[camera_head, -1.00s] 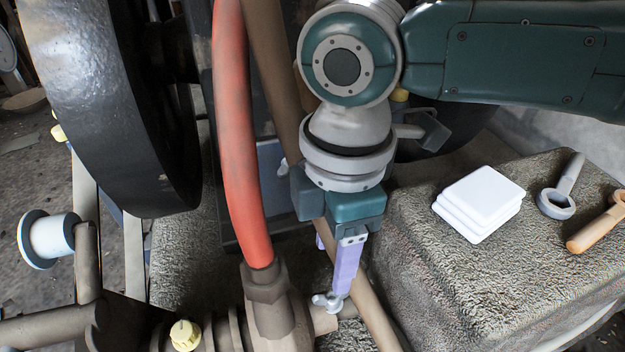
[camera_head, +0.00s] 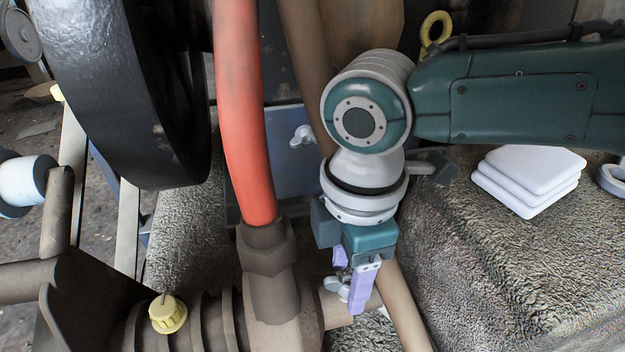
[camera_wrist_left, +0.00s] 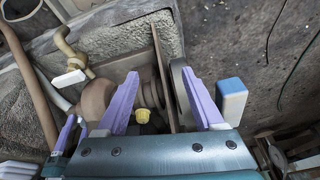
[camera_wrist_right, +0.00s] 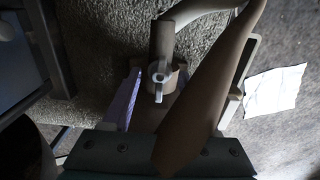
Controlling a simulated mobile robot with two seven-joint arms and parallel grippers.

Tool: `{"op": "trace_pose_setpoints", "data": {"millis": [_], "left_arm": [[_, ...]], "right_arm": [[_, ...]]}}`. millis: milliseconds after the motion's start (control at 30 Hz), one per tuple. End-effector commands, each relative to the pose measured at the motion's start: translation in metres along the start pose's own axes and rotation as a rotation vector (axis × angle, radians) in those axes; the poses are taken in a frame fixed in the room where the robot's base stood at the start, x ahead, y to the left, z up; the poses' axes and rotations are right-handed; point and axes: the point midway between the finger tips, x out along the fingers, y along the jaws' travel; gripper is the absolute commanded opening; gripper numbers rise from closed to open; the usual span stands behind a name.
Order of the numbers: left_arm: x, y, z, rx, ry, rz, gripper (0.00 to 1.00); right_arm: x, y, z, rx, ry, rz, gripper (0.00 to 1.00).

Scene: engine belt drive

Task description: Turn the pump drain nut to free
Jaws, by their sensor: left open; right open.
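The pump drain nut looks like a pale grey wing nut (camera_head: 338,287) on a short brown pipe stub at the bottom of the head view. My right gripper (camera_head: 352,275) is open, with its purple fingers around the nut's height; one finger partly covers the nut. In the right wrist view the wing nut (camera_wrist_right: 160,78) sits on the pipe ahead of the gripper, one purple finger to its left. A brown pipe hides the other finger, and I cannot tell whether they touch the nut. My left gripper (camera_wrist_left: 163,105) is open near a yellow cap (camera_wrist_left: 143,116).
A red hose (camera_head: 241,110) runs down into the pump body left of my right arm. A large black wheel (camera_head: 120,90) stands at left. A second wing nut (camera_head: 303,136) is on a blue panel. White stacked pads (camera_head: 528,178) lie on a rough block (camera_head: 490,260) at right.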

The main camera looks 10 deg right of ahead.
Motion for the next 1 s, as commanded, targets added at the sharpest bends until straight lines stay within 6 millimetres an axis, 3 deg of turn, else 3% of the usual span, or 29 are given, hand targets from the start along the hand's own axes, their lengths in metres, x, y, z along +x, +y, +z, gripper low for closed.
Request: {"op": "trace_pose_setpoints", "data": {"millis": [167, 667, 1000], "left_arm": [[-0.0006, 0.0017, -0.0004, -0.006, 0.000, 0.005, 0.69], [-0.0005, 0.0029, -0.0004, -0.009, 0.000, 0.008, 0.69], [-0.0005, 0.0011, 0.0001, -0.002, -0.001, 0.003, 0.69]], "right_arm": [[-0.0008, 0.0000, -0.0002, 0.000, 0.000, 0.000, 0.57], [-0.0008, -0.0001, -0.0002, 0.000, 0.001, 0.000, 0.01], [-0.0008, -0.0001, -0.0002, -0.002, 0.001, 0.000, 0.00]]}}
